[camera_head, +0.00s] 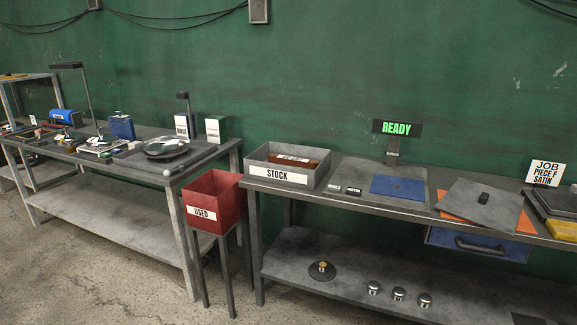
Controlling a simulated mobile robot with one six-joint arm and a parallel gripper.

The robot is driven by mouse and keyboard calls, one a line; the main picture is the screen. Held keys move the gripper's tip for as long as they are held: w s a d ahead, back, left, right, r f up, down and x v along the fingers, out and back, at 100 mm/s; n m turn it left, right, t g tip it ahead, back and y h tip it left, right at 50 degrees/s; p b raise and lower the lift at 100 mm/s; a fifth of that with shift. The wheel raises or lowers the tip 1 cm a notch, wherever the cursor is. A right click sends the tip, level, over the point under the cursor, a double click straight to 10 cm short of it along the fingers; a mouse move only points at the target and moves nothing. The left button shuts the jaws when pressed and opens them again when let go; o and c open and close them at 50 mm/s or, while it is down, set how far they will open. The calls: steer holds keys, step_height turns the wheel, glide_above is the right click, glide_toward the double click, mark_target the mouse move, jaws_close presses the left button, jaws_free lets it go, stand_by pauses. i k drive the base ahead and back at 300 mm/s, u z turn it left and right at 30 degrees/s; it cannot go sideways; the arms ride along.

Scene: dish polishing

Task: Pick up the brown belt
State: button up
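A reddish-brown item (309,157) with a white label lies in the grey bin marked STOCK (276,176), at the left end of the right bench. It may be the brown belt, but it is too small to tell, and the bin wall hides its lower part. My gripper is not in view.
A red bin marked USED (213,203) stands on legs between the two benches. A blue sheet (398,188) and a grey plate (480,205) lie on the right bench (345,198). The left bench holds a dark dish (165,149), lamps and boxes. Weights (398,294) sit on the lower shelf.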

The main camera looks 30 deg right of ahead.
mark_target(282, 160)
steer(key=z, duration=0.05)
steer(key=i, duration=1)
steer(key=u, duration=0.05)
